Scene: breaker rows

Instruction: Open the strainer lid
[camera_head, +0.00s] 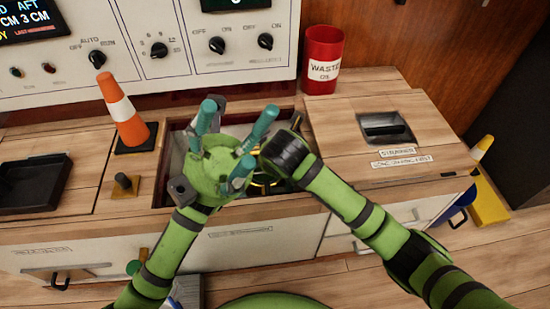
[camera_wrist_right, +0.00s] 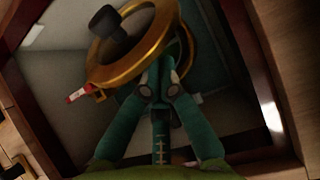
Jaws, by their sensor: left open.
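The strainer lid (camera_wrist_right: 102,68) shows in the right wrist view as a brass ring with a dark knob, inside a wood-framed recess. It looks tilted, with another brass edge behind it. A red-and-white piece (camera_wrist_right: 80,93) sits at its left edge. My right gripper (camera_wrist_right: 160,72) has its teal fingers brought together at the ring's near rim; whether they pinch it is unclear. In the head view the right hand reaches into the recess, its fingers hidden. My left gripper (camera_head: 237,138) is open and empty above the recess, covering much of the brass fitting (camera_head: 262,182).
An orange cone (camera_head: 122,112) stands left of the recess (camera_head: 160,185). A hatch (camera_head: 345,125) with a black handle and a strainer label (camera_head: 397,153) lies to the right. A switch panel (camera_head: 190,75) rises behind.

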